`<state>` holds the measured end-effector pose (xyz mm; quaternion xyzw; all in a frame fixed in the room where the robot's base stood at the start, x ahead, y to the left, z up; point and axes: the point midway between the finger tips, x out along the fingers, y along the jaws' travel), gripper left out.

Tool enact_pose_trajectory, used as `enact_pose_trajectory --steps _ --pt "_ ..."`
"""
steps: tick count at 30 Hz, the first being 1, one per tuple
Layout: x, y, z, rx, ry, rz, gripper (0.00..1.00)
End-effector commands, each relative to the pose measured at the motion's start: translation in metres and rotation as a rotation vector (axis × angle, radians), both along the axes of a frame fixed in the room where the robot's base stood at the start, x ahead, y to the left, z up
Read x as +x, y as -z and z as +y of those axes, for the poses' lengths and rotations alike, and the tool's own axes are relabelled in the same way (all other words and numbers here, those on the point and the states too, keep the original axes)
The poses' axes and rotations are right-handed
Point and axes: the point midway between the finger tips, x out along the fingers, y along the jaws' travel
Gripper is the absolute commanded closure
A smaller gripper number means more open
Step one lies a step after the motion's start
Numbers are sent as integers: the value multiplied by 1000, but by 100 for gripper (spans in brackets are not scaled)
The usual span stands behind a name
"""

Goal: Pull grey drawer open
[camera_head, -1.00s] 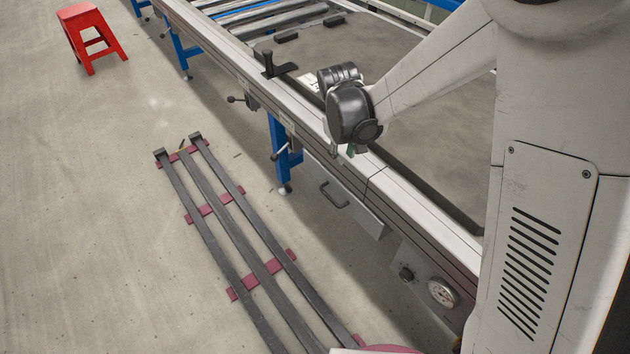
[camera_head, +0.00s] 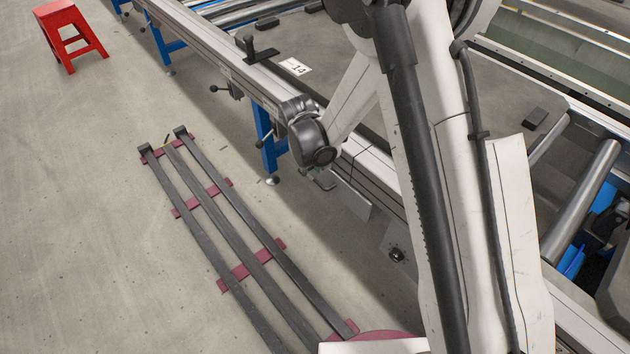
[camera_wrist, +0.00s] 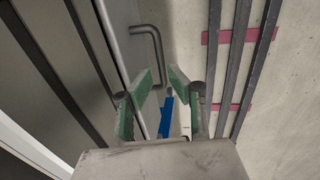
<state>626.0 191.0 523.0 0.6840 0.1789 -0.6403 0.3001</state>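The grey drawer (camera_head: 352,196) sits under the side of the conveyor frame in the head view, partly hidden by my arm. Its dark bar handle (camera_head: 324,181) shows just below my wrist joint. In the wrist view the drawer front (camera_wrist: 117,40) is a pale grey strip and the handle (camera_wrist: 157,48) stands out from it. My gripper (camera_wrist: 165,80) is open, with green-padded fingers apart and nothing held. The near end of the handle appears close to the gap between the fingertips; I cannot tell whether they touch. The head view hides my fingers behind the wrist.
Dark floor rails (camera_head: 215,215) on maroon crosspieces lie left of the station. A blue leg (camera_head: 268,145) stands close beyond my wrist, also seen in the wrist view (camera_wrist: 166,115). A red stool (camera_head: 70,36) is far left. The floor beside the drawer is clear.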

Motion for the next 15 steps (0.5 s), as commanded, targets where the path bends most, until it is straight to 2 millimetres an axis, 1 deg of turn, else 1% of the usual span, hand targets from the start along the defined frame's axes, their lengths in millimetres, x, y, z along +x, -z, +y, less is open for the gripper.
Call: enact_pose_trajectory --steps 1,6,10,15 --pt "2 12 -1 0 0 0 83" --pt "4 32 -4 0 0 0 83" --pt "5 40 -5 0 -1 0 83" --pt "5 42 -6 0 -1 0 83"
